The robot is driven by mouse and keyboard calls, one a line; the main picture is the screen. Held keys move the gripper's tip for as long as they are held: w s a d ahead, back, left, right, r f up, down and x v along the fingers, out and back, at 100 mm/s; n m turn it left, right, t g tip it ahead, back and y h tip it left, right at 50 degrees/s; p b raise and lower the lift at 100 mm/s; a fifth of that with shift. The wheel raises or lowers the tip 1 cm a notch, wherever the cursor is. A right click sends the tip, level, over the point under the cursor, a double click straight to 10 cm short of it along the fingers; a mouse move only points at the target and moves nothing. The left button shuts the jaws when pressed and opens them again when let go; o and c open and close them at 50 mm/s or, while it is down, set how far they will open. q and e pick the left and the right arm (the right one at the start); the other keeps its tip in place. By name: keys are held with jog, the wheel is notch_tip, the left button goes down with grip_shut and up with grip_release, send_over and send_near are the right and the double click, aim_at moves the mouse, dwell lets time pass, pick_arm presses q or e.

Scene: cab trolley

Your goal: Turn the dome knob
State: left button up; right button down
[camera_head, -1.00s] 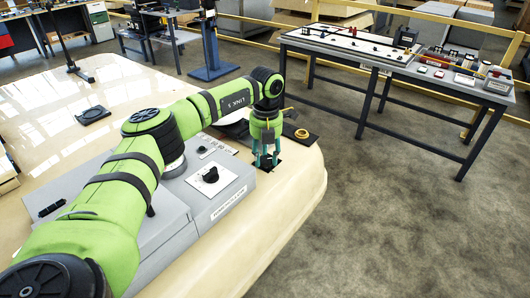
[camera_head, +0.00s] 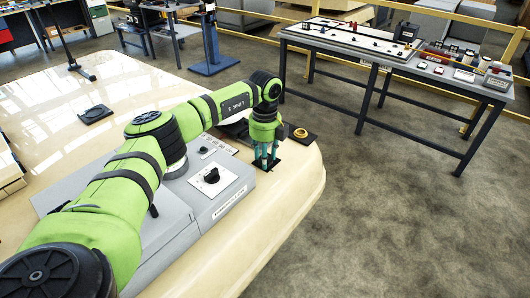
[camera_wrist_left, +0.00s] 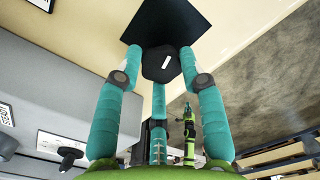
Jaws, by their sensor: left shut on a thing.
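The dome knob (camera_wrist_left: 160,63) is a black knob with a white mark on top, on a square black plate (camera_wrist_left: 190,20) in the left wrist view. My left gripper (camera_head: 266,166) points down over this plate near the right edge of the cream surface. Its three teal fingers close around the knob, with the fingertips at its sides. In the head view the fingers and hand mostly hide the knob. My right gripper is not in view.
Left of the gripper, a grey box (camera_head: 232,198) carries a black pointer knob (camera_head: 211,176). A yellow-ringed knob (camera_head: 301,133) sits on a black plate just behind. The cream surface (camera_head: 290,205) is clear in front. A dark-legged table (camera_head: 385,62) stands apart at right.

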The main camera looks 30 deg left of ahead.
pick_arm(q)
jog(key=shift+w+a+r+n+p, duration=0.15)
jog(key=shift+n, duration=0.4)
jog(key=shift+w+a+r+n+p, duration=0.1)
jog(key=shift+r+n+p, duration=0.05)
jog(key=shift+n, duration=0.4)
jog(key=o, duration=0.9)
jog(key=shift+o, duration=1.1)
jog(key=shift+a, duration=0.1)
jog(key=shift+f, duration=0.25)
